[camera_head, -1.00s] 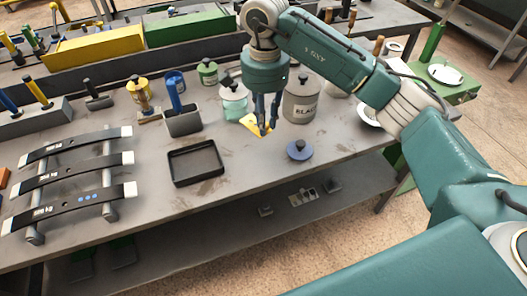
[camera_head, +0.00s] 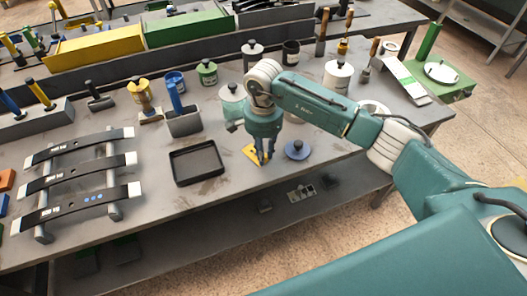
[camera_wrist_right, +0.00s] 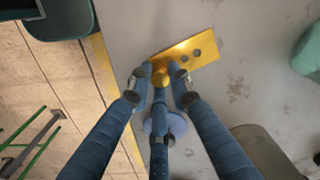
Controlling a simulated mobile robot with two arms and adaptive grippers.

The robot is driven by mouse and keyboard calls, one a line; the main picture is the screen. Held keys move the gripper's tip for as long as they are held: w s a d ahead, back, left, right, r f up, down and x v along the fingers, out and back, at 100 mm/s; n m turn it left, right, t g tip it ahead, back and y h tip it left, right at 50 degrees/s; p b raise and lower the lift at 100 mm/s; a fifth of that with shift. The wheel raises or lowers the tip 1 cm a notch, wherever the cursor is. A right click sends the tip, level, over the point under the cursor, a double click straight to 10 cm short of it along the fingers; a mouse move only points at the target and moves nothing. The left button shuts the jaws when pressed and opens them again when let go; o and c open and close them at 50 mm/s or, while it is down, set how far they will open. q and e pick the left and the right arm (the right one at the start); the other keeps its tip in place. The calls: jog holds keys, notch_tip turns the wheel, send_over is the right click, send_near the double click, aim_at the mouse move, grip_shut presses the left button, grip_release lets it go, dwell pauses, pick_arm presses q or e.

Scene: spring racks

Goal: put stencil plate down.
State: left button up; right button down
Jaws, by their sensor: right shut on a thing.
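The stencil plate (camera_head: 250,151) is a flat yellow plate near the front edge of the workbench. In the right wrist view the plate (camera_wrist_right: 203,50) shows two round holes and a yellow knob. My right gripper (camera_head: 264,158) points down and is shut on the knob, with its blue fingers (camera_wrist_right: 162,75) around it. The plate is level with or just above the bench top; I cannot tell if it touches. My left gripper is not in view.
A blue-grey lid with a knob (camera_head: 297,150) lies just right of the plate. A black tray (camera_head: 196,181) sits to the left. A pale green pot (camera_head: 232,100) stands behind. The bench's front edge (camera_wrist_right: 101,80) is close, with floor beyond.

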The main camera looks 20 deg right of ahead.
jog(key=shift+f, duration=0.2)
jog(key=c, duration=1.6)
grip_release()
jog(key=shift+r, duration=0.1)
jog(key=shift+r, duration=0.25)
jog(key=shift+r+b, duration=1.95)
jog(key=shift+r, duration=3.95)
